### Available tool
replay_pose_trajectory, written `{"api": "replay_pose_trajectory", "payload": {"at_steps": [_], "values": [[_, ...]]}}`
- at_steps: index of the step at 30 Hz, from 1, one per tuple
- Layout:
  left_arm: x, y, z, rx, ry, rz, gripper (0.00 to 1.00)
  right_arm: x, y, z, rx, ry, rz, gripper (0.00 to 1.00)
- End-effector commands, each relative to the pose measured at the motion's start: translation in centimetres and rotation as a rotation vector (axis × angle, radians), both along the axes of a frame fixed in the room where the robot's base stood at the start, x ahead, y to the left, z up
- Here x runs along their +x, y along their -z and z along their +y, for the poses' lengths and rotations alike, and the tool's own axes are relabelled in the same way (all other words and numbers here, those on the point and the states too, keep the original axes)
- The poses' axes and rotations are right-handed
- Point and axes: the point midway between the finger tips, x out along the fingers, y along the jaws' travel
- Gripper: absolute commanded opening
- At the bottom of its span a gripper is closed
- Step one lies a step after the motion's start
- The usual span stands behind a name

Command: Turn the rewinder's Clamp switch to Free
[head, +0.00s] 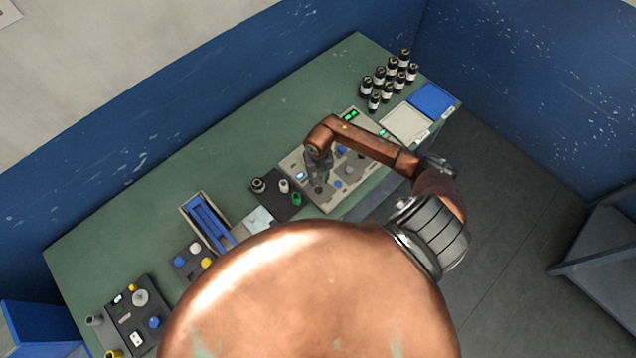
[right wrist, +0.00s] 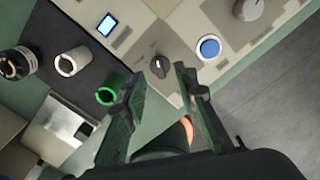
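A small black rotary switch (right wrist: 159,66) sits on the beige panel (right wrist: 138,20) of a bench unit. It shows in the right wrist view just beyond the fingertips, and its label is too small to read. My right gripper (right wrist: 160,78) is open, with one finger on each side of the switch in the picture; I cannot tell whether they touch it. In the head view my right gripper (head: 319,168) is over the near left part of the unit's panel (head: 327,205). My left gripper is out of view.
Beside the switch are a blue button (right wrist: 208,47), a grey knob (right wrist: 249,9) and a lit blue display (right wrist: 107,25). A dark holder with a green ring (right wrist: 111,89) and a white roll (right wrist: 72,62) stands left. Several dark bottles (head: 379,77) stand at the back.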

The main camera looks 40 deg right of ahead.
Motion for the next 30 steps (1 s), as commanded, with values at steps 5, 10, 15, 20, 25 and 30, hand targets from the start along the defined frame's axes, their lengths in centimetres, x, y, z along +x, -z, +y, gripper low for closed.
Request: {"api": "replay_pose_trajectory", "payload": {"at_steps": [5, 10, 15, 20, 25, 30], "values": [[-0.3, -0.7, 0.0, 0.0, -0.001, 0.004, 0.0, -0.1, 2.8, 0.2, 0.003, 0.001, 0.002, 0.27], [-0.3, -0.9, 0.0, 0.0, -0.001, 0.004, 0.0, 0.0, 4.5, 0.1, 0.003, 0.002, 0.0, 0.27], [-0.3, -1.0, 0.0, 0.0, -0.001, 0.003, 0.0, 0.0, 5.0, 0.0, 0.003, 0.001, -0.001, 0.27], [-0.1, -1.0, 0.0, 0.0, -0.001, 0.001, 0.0, -0.1, 5.1, -0.1, 0.002, 0.002, -0.002, 0.27], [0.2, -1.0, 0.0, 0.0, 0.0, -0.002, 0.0, -0.1, 5.0, -0.1, 0.003, 0.002, -0.001, 0.17], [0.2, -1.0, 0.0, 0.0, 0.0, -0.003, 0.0, -0.1, 5.0, -0.1, 0.004, 0.002, -0.002, 0.05]]}}
